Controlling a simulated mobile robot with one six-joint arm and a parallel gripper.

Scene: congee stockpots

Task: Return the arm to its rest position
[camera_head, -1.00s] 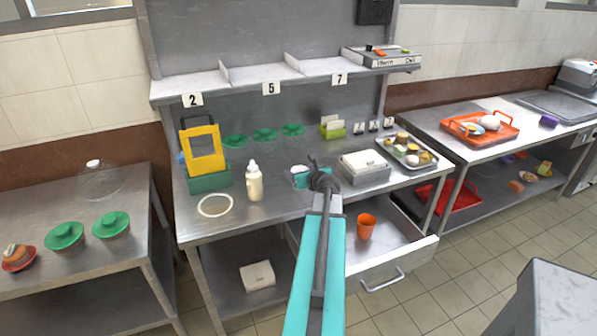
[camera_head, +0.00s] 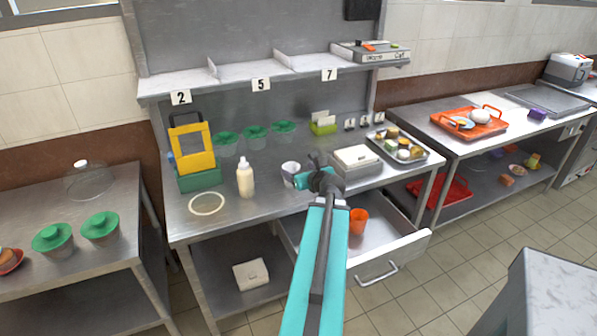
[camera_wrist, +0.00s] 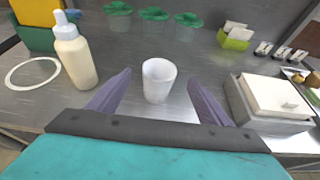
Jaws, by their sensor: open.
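My arm reaches up from the bottom of the head view to the middle steel table. My gripper (camera_wrist: 160,100) is open, with its two dark fingers spread apart in the wrist view. A white cup (camera_wrist: 158,80) stands upright on the table just beyond and between the fingertips, with nothing gripping it. In the head view the white cup (camera_head: 290,172) shows just left of my gripper (camera_head: 312,172), partly hidden by it.
A cream squeeze bottle (camera_head: 245,178) and a white ring (camera_head: 206,203) stand left of the gripper. A grey box with a white lid (camera_head: 357,158) is close on the right. Below, an open drawer (camera_head: 395,245) holds an orange cup (camera_head: 358,220). A numbered shelf (camera_head: 240,82) hangs above.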

